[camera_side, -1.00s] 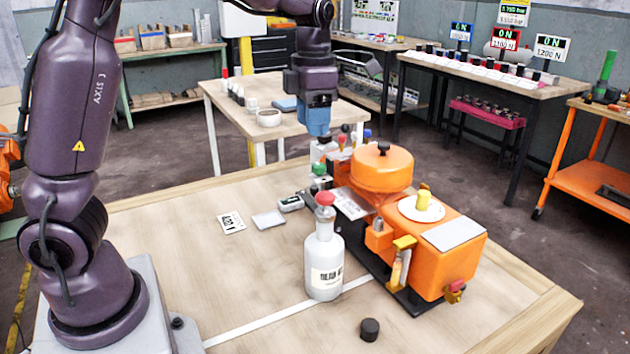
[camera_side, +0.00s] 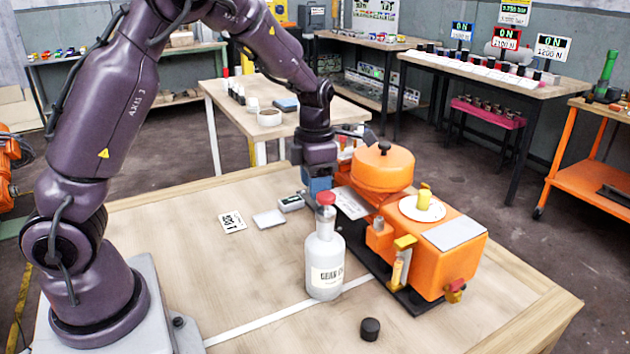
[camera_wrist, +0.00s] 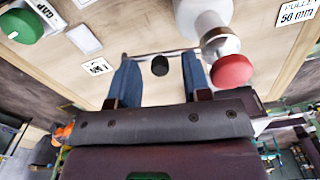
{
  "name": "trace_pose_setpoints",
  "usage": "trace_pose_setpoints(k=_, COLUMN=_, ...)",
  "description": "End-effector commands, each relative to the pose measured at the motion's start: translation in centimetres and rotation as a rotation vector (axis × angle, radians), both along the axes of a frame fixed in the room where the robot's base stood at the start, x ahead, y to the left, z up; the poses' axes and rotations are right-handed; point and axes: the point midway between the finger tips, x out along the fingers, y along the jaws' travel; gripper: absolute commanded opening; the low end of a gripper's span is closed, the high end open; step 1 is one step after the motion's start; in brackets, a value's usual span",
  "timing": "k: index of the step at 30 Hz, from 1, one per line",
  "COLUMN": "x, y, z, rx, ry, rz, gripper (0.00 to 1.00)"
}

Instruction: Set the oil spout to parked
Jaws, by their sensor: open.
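A white bottle (camera_side: 324,265) with a "GEAR" label and a red cap (camera_side: 326,198) stands upright in front of the orange machine (camera_side: 440,255). I cannot tell for sure which part is the oil spout. The machine has a round orange drum (camera_side: 382,168), a yellow knob on a white disc (camera_side: 412,209) and a yellow lever (camera_side: 403,243). My gripper (camera_side: 317,187) is low behind the red cap; its fingertips are partly hidden there. In the wrist view my gripper (camera_wrist: 160,72) is open with nothing held. The bottle (camera_wrist: 203,18) and red cap (camera_wrist: 231,71) lie right of the fingers.
The table's left front is clear.

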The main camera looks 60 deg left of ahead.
Motion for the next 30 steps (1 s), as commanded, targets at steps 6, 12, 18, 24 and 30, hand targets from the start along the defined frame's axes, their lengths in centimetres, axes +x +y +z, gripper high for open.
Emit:
trace_pose_setpoints(k=6, x=0.0, y=0.0, z=0.0, rx=0.0, ry=0.0, rz=0.0, gripper=0.35)
trace_pose_setpoints(k=12, x=0.0, y=0.0, z=0.0, rx=0.0, ry=0.0, rz=-0.001, gripper=0.0)
trace_pose_setpoints(k=18, x=-0.4, y=0.0, z=0.0, rx=0.001, ry=0.001, rz=0.058, gripper=0.0)
trace_pose_setpoints(k=24, x=-1.1, y=0.1, z=0.1, rx=0.001, ry=0.0, rz=0.189, gripper=0.0)
trace_pose_setpoints(k=30, x=-1.1, y=0.1, z=0.1, rx=0.0, ry=0.0, rz=0.194, gripper=0.0)
